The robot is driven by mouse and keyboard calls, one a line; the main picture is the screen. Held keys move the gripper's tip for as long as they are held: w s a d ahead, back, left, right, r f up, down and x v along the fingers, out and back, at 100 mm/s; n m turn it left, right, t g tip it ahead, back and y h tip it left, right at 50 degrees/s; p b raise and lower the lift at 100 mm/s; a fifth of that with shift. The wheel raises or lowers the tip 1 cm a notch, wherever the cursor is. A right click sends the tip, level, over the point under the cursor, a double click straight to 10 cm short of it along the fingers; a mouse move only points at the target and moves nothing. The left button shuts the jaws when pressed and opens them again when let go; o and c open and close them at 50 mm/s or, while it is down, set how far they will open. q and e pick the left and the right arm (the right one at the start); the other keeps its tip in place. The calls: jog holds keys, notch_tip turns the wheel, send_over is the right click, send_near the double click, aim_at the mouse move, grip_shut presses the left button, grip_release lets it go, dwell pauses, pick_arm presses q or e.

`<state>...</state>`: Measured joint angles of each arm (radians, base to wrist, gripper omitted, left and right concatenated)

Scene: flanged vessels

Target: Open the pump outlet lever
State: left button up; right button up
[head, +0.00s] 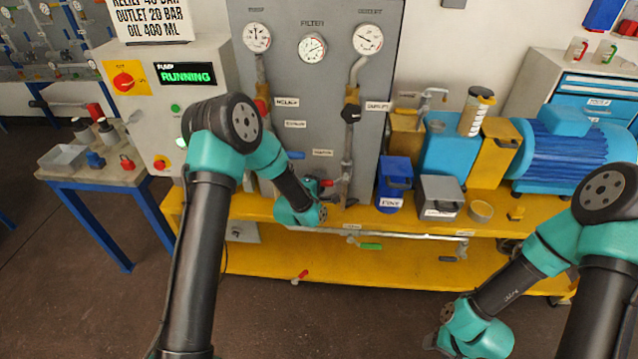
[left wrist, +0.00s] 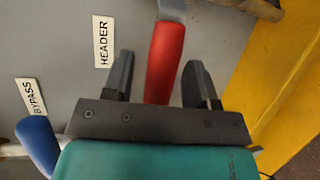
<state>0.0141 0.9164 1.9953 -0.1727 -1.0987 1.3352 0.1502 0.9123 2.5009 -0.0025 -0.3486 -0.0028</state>
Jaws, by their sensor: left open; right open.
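A red lever handle (left wrist: 165,62) stands between the two spread fingers of my left gripper (left wrist: 160,80) in the left wrist view. The fingers are open on either side of it, with gaps. A HEADER label (left wrist: 103,40) is on the grey panel beside it. In the head view this red handle (head: 327,183) is low on the panel, with my left gripper (head: 338,194) at it. I cannot read a label marking the pump outlet lever. My right gripper (head: 431,342) shows only as a dark edge at the bottom, away from the panel.
A blue lever handle (left wrist: 38,145) lies near the BYPASS label, close to my left gripper. A blue bin (head: 394,185) and a grey box (head: 440,197) stand right of the panel on the yellow bench (head: 400,219). A vertical pipe (head: 347,150) runs above the red handle.

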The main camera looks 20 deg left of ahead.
pick_arm(q)
jog(key=shift+c, duration=0.2)
grip_shut()
dwell(0.3)
